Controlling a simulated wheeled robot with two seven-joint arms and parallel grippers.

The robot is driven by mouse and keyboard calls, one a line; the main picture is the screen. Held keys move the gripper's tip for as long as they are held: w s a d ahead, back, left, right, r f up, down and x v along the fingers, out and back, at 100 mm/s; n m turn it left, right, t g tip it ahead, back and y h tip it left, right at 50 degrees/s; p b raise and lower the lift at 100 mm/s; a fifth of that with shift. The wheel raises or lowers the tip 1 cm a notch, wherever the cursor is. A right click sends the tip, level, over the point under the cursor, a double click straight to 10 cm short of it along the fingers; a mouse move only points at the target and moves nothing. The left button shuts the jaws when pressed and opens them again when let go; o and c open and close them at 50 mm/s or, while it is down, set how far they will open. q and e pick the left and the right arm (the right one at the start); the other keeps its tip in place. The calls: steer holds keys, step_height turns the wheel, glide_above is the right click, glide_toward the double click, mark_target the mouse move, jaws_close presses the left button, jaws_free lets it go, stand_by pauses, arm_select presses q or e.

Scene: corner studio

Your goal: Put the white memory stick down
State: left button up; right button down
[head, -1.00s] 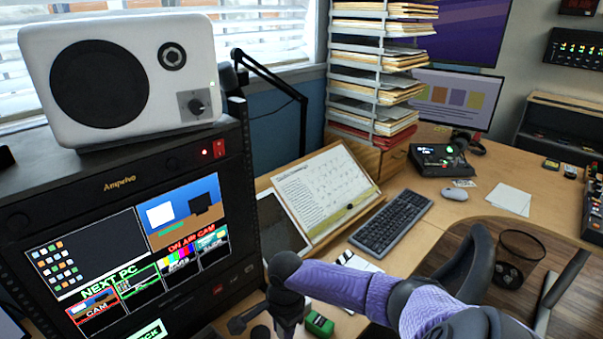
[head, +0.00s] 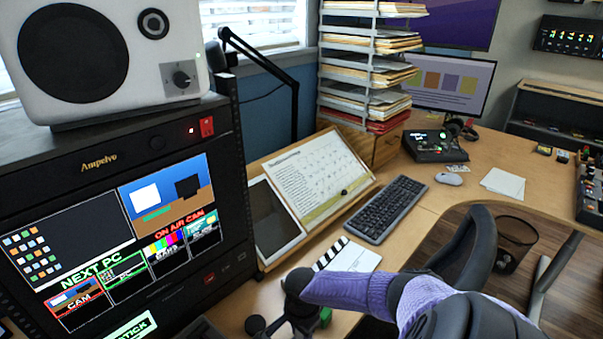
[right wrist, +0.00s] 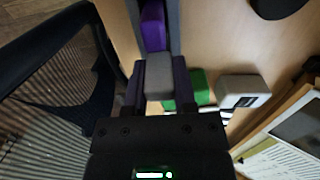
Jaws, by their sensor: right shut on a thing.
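My right gripper (right wrist: 159,85) is shut on a pale grey block, which looks like the white memory stick (right wrist: 160,72) in shade. In the head view my right gripper (head: 302,312) is a dark shape low in the middle, over the near desk, and hides the stick. A green block (right wrist: 195,88) is just right of the jaws in the right wrist view; a sliver of it (head: 325,317) shows in the head view. A purple block (right wrist: 152,25) lies beyond the held stick, between grey walls or edges. My left gripper is not in view.
A pale box with a dark label (right wrist: 242,90) sits right of the green block. A clapperboard (head: 350,256), a keyboard (head: 389,208) and a slanted document stand (head: 310,180) lie farther back. A monitor rack (head: 110,240) stands left. Bare desk (head: 265,298) shows beside my gripper.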

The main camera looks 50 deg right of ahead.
steer(key=shift+f, duration=0.35)
steer(key=shift+c, duration=2.1)
jaws_free()
step_height(320, 180, up, 13)
steer(key=p, duration=0.6)
steer(key=shift+a+f, duration=0.1)
